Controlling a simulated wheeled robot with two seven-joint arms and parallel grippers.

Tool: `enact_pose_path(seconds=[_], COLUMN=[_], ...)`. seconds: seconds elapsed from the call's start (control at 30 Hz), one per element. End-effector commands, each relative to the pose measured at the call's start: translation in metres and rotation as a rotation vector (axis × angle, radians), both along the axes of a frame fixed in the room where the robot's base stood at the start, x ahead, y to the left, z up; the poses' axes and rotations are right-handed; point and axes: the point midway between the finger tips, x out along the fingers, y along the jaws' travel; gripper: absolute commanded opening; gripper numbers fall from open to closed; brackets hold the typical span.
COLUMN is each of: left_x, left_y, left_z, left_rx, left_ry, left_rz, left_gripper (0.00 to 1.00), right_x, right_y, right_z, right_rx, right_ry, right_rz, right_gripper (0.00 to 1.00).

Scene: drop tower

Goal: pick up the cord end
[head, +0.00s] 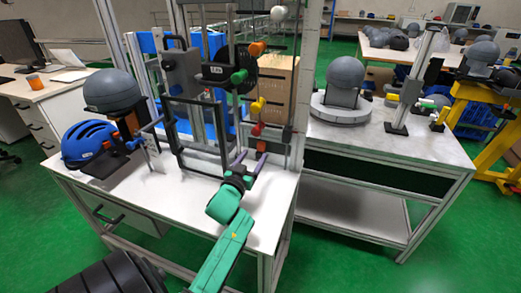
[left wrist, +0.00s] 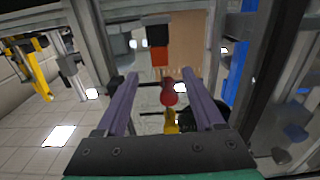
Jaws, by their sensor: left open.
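My left gripper (head: 248,163) is open at the front right of the drop tower, with its purple fingers pointing toward the tower. In the left wrist view, which looks upside down, the gripper (left wrist: 161,78) has a red knob (left wrist: 168,93) in line with the gap between its fingers. A yellow piece (left wrist: 170,121) and an orange block (left wrist: 160,58) lie near that line. In the head view the red knob (head: 258,129) hangs below the yellow piece (head: 257,106). I cannot tell which piece is the cord end, or whether the fingers touch anything. My right gripper is not in view.
The tower's dark frame (head: 180,137) stands left of my gripper. A grey headform (head: 112,90) and blue helmet (head: 90,140) are on the left of the bench. A second bench (head: 420,160) with another headform (head: 346,75) stands right.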

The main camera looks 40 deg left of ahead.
Motion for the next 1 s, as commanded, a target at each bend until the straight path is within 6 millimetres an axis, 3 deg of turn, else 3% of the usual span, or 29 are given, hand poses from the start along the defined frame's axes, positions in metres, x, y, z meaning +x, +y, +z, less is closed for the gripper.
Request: enact_pose_path(seconds=[0.4,0.63,0.67,0.83,1.0], left_x=[0.065,0.069,0.069,0.069,0.069], left_y=[0.022,0.024,0.024,0.024,0.024], left_z=[-0.004,-0.004,-0.004,-0.004,-0.004], left_rx=[0.0,0.0,0.0,-0.001,0.0], left_ry=[0.0,0.002,0.002,0.002,0.002], left_rz=[0.0,-0.001,-0.001,-0.001,-0.001], left_gripper=[0.7,0.7,0.66,0.01,0.0], right_x=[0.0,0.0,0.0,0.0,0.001], right_y=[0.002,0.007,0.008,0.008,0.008], right_z=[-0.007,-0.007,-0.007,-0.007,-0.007], right_rx=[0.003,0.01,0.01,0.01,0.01], right_ry=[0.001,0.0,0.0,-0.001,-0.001], right_rz=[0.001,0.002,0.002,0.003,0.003], right_gripper=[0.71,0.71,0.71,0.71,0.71])
